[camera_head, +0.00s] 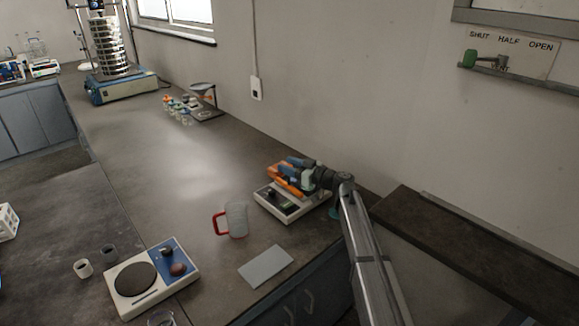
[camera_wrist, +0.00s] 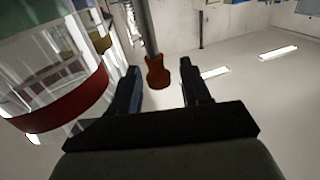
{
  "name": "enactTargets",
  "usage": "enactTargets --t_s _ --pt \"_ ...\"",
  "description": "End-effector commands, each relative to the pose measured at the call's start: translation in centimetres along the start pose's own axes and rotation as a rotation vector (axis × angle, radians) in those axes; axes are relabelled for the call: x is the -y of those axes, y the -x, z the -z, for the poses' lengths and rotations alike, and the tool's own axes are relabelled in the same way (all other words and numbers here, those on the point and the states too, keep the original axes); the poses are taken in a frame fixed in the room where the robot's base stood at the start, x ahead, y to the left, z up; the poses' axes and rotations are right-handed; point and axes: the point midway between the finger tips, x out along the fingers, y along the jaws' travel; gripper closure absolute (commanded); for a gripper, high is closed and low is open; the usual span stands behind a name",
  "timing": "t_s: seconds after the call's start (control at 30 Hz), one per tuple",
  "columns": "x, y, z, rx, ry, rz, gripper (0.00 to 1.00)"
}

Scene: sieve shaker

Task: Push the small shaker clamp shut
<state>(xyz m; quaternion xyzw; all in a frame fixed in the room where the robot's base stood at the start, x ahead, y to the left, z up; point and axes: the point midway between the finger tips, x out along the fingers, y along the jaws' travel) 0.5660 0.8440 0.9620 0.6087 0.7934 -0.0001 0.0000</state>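The small shaker (camera_head: 277,207) has a pale base and stands on the bench right of centre in the head view. Orange and blue parts show above it, partly hidden by my arm. In the wrist view an orange-red knob on a grey rod (camera_wrist: 157,72), which looks like the clamp, lies between the fingertips as seen there. My gripper (camera_wrist: 160,68) is open, with a gap on both sides of the knob. I cannot tell how deep the knob sits between the fingers. In the head view my gripper is over the shaker, its fingers hard to make out.
A clear banded vessel (camera_wrist: 65,65) is close on the left in the wrist view. A red-handled jug (camera_head: 236,219) stands left of the small shaker, and a grey plate (camera_head: 266,266) lies in front.

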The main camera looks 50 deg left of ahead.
Motion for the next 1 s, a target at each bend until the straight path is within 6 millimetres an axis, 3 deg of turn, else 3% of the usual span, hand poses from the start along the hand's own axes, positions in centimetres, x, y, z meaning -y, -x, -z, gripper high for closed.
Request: enactTargets --t_s 0.07,0.47,0.8,1.0 --pt "0.0 0.0 0.0 0.0 0.0 0.0 0.61" --pt "0.0 0.0 0.0 0.0 0.0 0.0 0.99" --pt "-0.1 0.0 0.0 0.0 0.0 0.0 1.0" --pt "-2.5 0.5 0.0 0.0 0.0 -0.002 1.0"
